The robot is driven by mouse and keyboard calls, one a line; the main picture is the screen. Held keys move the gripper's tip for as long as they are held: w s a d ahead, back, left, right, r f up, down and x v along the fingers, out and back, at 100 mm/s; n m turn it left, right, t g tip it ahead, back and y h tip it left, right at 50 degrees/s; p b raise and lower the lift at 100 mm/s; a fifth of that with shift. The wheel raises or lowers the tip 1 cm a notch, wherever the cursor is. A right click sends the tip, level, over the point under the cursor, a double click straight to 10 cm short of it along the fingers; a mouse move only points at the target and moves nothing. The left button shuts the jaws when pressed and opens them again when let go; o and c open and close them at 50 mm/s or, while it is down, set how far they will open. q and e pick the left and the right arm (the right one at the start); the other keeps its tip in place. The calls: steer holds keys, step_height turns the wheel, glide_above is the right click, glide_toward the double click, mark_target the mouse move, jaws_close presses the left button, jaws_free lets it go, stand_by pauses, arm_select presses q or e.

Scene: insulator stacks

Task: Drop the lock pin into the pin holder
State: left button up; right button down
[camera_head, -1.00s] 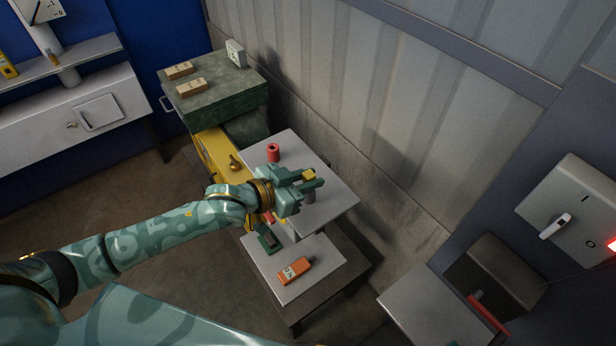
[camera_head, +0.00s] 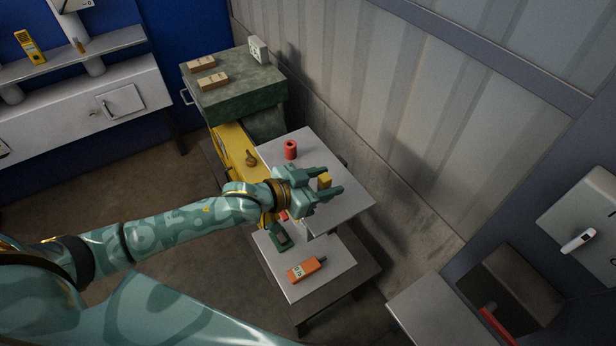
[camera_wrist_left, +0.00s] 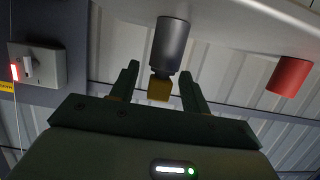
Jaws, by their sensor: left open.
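A yellow block-shaped head (camera_head: 324,180), which I take for the lock pin, shows between my left fingers in the head view. In the left wrist view, which looks upside down, the yellow head (camera_wrist_left: 160,88) sits at the end of a dark grey cylinder (camera_wrist_left: 170,45), likely the pin holder. Any shaft inside the cylinder is hidden. My left gripper (camera_head: 334,178) is open, its fingers apart on either side of the yellow head. Its fingers also show in the left wrist view (camera_wrist_left: 160,82), with gaps beside the head. My right gripper is not in view.
A red cylinder (camera_head: 290,149) stands on the grey upper table (camera_head: 345,203). A lower grey surface (camera_head: 322,284) holds an orange device (camera_head: 306,269) and a green item (camera_head: 279,237). A green case (camera_head: 240,92) stands behind, near the corrugated wall. Floor at left is clear.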

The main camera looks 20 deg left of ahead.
arm_select(q)
steer(key=b+v, duration=0.1)
steer(key=v, duration=1.5)
steer(key=shift+r, duration=0.15)
steer(key=shift+a, duration=0.1)
